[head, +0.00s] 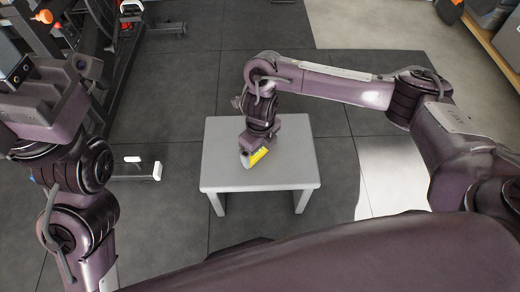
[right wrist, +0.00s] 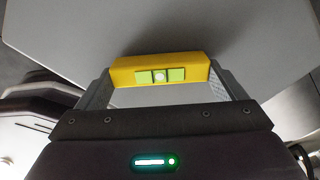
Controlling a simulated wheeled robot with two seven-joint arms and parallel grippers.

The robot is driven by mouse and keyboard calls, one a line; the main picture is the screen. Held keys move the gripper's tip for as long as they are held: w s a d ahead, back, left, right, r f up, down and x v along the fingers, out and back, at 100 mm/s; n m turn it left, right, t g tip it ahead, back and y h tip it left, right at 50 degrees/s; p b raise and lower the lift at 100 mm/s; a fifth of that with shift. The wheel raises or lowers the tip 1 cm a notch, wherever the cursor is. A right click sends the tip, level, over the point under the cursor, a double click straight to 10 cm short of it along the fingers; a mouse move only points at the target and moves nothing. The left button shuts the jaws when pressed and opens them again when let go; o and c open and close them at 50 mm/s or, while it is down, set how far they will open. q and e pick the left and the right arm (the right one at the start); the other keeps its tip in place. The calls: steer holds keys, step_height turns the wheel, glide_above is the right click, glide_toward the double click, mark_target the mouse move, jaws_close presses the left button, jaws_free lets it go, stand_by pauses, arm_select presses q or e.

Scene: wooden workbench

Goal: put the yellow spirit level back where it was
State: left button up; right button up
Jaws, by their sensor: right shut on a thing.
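The yellow spirit level (right wrist: 160,71) is clamped between the two grey fingers of my right gripper (right wrist: 162,86) in the right wrist view. Its face with light-green panels and a pale round spot is turned to that camera. In the head view, the right gripper (head: 254,160) points down over the grey table, and a yellow part of the level (head: 259,155) shows beside it. I cannot tell whether the level touches the tabletop. My left arm is at the left of the head view, and I cannot make out its gripper's fingers clearly.
The small grey table (head: 225,178) has a bare top around the gripper. Dark floor tiles surround it. A rack with orange items (head: 45,17) stands at the upper left, and a shelf with dark cases (head: 488,18) is at the upper right.

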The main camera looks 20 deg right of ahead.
steer(key=shift+f, duration=0.15)
steer(key=o, duration=0.8)
